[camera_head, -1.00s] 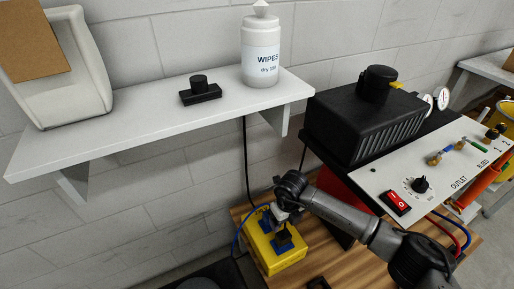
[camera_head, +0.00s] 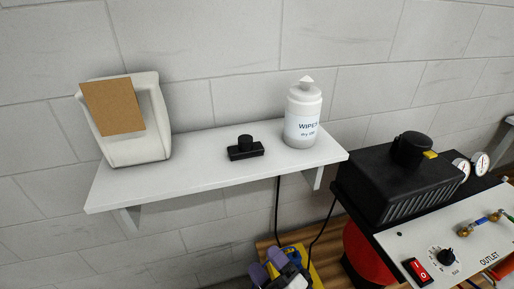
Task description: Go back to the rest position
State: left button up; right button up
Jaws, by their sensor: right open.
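My right gripper (camera_head: 269,265) shows at the bottom edge of the head view, with two purple finger parts spread apart. It is open, and I see nothing between the fingers. A yellow box (camera_head: 305,271) is just behind and to the right of it, mostly hidden by the gripper and cut by the frame. I cannot tell whether they touch. The rest of the right arm is out of the frame. My left gripper is not in view.
A white wall shelf (camera_head: 200,174) holds a beige container (camera_head: 153,121), a black knobbed block (camera_head: 245,150) and a wipes bottle (camera_head: 302,118). At right are a black machine (camera_head: 391,185) and a switch panel (camera_head: 455,240). A red round object (camera_head: 362,255) sits beneath.

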jog(key=s+d+f+m+g+h+p, duration=0.1)
jog(key=s+d+f+m+h+p, duration=0.1)
jog(key=s+d+m+h, duration=0.4)
jog(key=s+d+f+m+g+h+p, duration=0.1)
jog(key=d+f+m+h+p, duration=0.2)
jog(key=d+m+h, duration=0.6)
jog(key=s+d+f+m+g+p, duration=0.2)
jog(key=s+g, duration=0.3)
jog(key=s, duration=0.5)
jog(key=s+d+f+m+g+p, duration=0.25)
jog(key=s+g, duration=0.25)
jog(key=s, duration=0.5)
pick_arm(q)
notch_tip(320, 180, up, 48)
jog(key=p, duration=3.7)
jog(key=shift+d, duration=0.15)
pick_arm(e)
notch_tip(320, 180, up, 39)
jog(key=y, duration=0.1)
jog(key=shift+s+f+g, duration=0.2)
jog(key=shift+s+g, duration=0.2)
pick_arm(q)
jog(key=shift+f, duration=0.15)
pick_arm(e)
jog(key=shift+s+d, duration=0.1)
